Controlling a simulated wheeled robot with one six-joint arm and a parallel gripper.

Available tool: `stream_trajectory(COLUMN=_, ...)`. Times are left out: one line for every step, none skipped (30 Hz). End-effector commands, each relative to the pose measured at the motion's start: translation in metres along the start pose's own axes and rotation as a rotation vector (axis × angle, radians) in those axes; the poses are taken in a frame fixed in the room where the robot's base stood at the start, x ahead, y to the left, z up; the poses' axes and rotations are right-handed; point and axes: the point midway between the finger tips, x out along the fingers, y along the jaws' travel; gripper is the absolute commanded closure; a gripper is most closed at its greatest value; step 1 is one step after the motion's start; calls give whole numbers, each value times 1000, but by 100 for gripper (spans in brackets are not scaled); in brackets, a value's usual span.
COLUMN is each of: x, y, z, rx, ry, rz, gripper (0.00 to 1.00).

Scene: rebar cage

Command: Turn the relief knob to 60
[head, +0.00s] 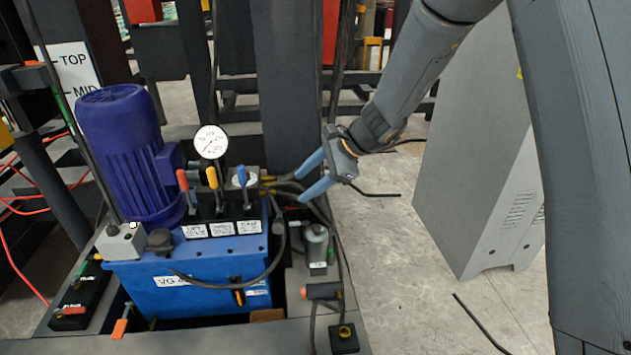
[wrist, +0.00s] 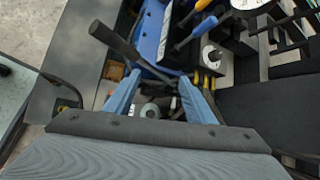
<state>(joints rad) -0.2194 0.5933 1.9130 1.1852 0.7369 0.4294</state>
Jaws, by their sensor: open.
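A small white dial (head: 245,179), which looks like the relief knob's scale, sits on top of the blue hydraulic unit (head: 190,285), partly behind a blue-handled lever (head: 241,177). A white disc with a dark centre, likely the same dial, shows in the wrist view (wrist: 212,57); its setting is unreadable. My gripper (head: 300,187) is open and empty, with blue fingers, right of the dial and apart from it. In the wrist view my gripper's fingers (wrist: 160,78) are spread, with the dial beyond the right fingertip.
A round pressure gauge (head: 211,142) stands above the levers, beside the blue motor (head: 120,150). Red (head: 182,180) and yellow (head: 212,178) levers stand left of the dial. Black hoses (head: 325,215) pass close to my gripper. A grey cabinet (head: 480,150) stands right; floor between is mostly clear.

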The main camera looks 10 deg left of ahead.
Motion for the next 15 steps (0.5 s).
stream_trajectory(x=-7, y=4, z=1, rx=-16, ry=9, rz=7, gripper=50)
stream_trajectory(x=-10, y=7, z=1, rx=-27, ry=14, rz=13, gripper=50)
stream_trajectory(x=-13, y=10, z=0, rx=-39, ry=20, rz=20, gripper=50)
stream_trajectory(x=-15, y=13, z=0, rx=-47, ry=24, rz=25, gripper=50)
stream_trajectory(x=-17, y=15, z=0, rx=-55, ry=27, rz=29, gripper=50)
stream_trajectory(x=-19, y=17, z=0, rx=-64, ry=31, rz=33, gripper=50)
stream_trajectory(x=-21, y=18, z=-1, rx=-70, ry=34, rz=36, gripper=50)
stream_trajectory(x=-22, y=19, z=-1, rx=-75, ry=36, rz=38, gripper=50)
stream_trajectory(x=-23, y=20, z=-1, rx=-80, ry=38, rz=41, gripper=50)
stream_trajectory(x=-24, y=21, z=-1, rx=-83, ry=40, rz=43, gripper=50)
stream_trajectory(x=-24, y=22, z=-1, rx=-84, ry=41, rz=44, gripper=50)
stream_trajectory(x=-24, y=22, z=-2, rx=-86, ry=41, rz=45, gripper=50)
stream_trajectory(x=-24, y=23, z=-2, rx=-86, ry=41, rz=45, gripper=50)
stream_trajectory(x=-24, y=23, z=-2, rx=-87, ry=42, rz=46, gripper=50)
stream_trajectory(x=-24, y=23, z=-2, rx=-87, ry=42, rz=46, gripper=50)
